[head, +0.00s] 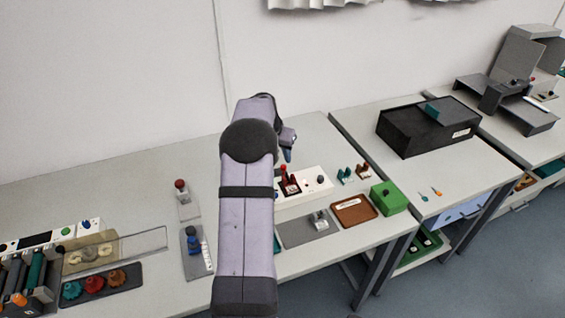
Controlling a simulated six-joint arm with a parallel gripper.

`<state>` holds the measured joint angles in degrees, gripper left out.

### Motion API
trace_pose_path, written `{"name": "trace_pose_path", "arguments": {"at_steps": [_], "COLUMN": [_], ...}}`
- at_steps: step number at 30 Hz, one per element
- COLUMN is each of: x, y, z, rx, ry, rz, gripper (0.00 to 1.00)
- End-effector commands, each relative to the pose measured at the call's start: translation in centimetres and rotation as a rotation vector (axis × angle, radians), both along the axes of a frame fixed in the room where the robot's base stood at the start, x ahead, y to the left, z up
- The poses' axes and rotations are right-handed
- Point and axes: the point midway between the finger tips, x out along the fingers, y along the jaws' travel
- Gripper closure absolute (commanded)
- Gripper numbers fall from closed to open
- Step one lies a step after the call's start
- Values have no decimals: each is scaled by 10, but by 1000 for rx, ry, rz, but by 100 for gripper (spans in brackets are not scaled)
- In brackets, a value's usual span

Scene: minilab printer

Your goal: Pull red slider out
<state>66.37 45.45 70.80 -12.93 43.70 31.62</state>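A white panel (310,190) stands on the middle table, just right of my arm. On it is a dark plate with red parts (291,185), including a small upright red-topped piece (283,170); I cannot tell which part is the slider. Another red knob (180,184) stands on a small grey base to the left of my arm. My gripper (288,153) is mostly hidden behind my own arm; a bit of it shows above the white panel, apparently pointing down. Its fingers are too small and hidden to tell whether they are open.
A brown tray (342,215), a green box (389,197) and a grey plate (296,234) lie right of my arm. A blue-topped device (191,236) and a dark tray with coloured knobs (128,276) are to the left. A black box (412,134) stands on the right table.

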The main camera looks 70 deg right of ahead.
Motion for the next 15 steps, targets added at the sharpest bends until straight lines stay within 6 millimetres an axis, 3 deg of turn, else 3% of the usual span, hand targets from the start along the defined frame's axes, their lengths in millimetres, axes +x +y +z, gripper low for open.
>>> {"name": "trace_pose_path", "arguments": {"at_steps": [5,15], "x": [0,0], "y": [-3,-18], "z": [-9,-44], "rx": [2,3], "ry": [1,1], "rz": [2,2], "gripper": [65,65]}}
